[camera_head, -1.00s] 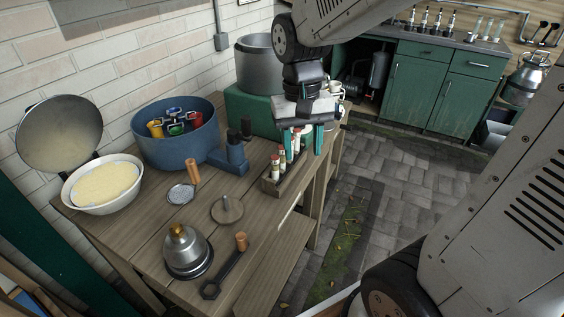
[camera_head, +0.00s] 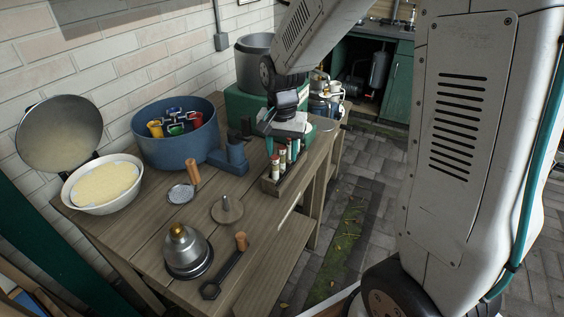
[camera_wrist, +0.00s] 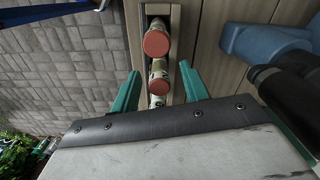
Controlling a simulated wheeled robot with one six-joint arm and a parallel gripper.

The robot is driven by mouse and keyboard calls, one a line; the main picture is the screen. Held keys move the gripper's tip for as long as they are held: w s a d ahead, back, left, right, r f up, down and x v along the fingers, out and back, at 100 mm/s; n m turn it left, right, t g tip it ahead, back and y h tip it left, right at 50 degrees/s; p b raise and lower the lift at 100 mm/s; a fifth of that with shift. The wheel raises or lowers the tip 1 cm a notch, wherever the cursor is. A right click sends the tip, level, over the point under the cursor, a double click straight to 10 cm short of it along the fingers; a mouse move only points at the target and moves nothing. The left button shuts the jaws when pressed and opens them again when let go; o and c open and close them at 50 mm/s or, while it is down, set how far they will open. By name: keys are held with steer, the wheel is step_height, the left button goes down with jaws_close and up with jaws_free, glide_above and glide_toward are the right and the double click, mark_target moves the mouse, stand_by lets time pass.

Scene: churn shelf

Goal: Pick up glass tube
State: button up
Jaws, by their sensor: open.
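Small glass tubes with red caps stand upright in a row in a narrow wooden rack (camera_head: 271,187) at the table's right edge. The front glass tube (camera_head: 275,168) is clearest in the head view. In the wrist view, a near-top capped tube (camera_wrist: 156,42) and a second capped tube (camera_wrist: 159,80) stand in the rack (camera_wrist: 175,22), with part of another below them. My gripper (camera_head: 288,140) is open above the back part of the rack. In the wrist view its teal fingers (camera_wrist: 161,84) lie on either side of the row, around the second tube. Contact cannot be told.
A blue device with a black top (camera_head: 236,158) stands close left of the rack. Behind are a blue tub (camera_head: 180,148) and a grey pot on a green box (camera_head: 235,103). Stone floor lies right of the table.

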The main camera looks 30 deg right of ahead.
steer(key=shift+f, duration=0.45)
steer(key=shift+c, duration=0.4)
jaws_close()
step_height(320, 180, up, 10)
steer(key=shift+r, duration=0.1)
